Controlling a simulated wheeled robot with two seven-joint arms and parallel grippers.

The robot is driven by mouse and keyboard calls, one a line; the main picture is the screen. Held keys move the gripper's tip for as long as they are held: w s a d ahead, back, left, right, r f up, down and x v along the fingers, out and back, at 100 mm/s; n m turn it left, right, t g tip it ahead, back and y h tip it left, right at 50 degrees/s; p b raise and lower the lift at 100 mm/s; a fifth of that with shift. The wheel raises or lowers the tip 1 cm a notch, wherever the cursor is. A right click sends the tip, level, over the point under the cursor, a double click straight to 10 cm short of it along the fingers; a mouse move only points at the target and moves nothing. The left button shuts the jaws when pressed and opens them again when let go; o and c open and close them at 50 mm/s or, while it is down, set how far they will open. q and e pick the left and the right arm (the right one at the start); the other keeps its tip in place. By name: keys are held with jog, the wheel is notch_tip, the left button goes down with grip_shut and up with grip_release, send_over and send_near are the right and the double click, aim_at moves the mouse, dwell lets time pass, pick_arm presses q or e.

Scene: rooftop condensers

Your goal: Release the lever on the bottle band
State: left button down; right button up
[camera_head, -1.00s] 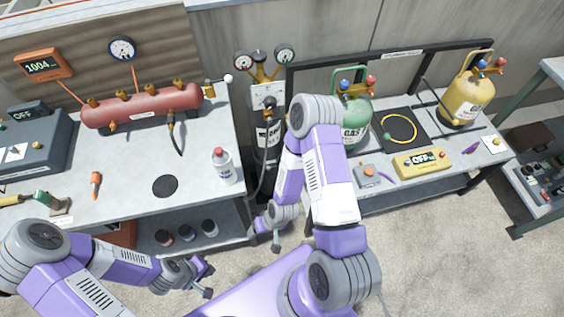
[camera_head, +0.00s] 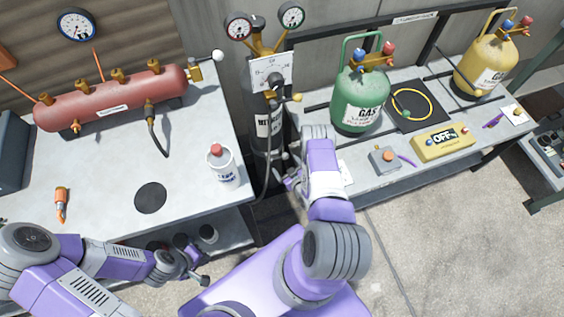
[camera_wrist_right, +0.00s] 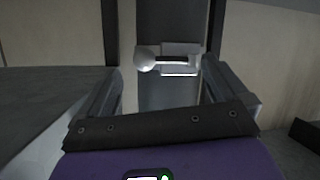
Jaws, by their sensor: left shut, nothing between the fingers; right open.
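The dark bottle (camera_head: 262,145) stands upright in the gap between two benches, under a gauge panel. In the right wrist view the bottle (camera_wrist_right: 170,95) fills the middle, with a metal latch on its band (camera_wrist_right: 181,68). The lever (camera_wrist_right: 160,61) lies roughly level across it and ends in a pale ball knob at the left. My right gripper (camera_wrist_right: 163,88) is open, with its fingers on either side of the bottle's lower view and the lever ahead, apart from them. In the head view my right gripper (camera_head: 288,182) is beside the bottle, partly hidden by my arm. My left gripper (camera_head: 198,264) is shut and empty by the left bench's front edge.
The left bench holds a red manifold (camera_head: 115,97), a white bottle with a red cap (camera_head: 222,166) and an orange-handled tool (camera_head: 62,203). The right bench holds a green gas cylinder (camera_head: 358,98), a yellow cylinder (camera_head: 480,68) and a yellow OFF box (camera_head: 443,142). A hose hangs beside the dark bottle.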

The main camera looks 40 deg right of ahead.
aim_at(280, 158)
jog(key=b+x, duration=0.1)
jog(key=x, duration=0.3)
jog(key=c, duration=1.4)
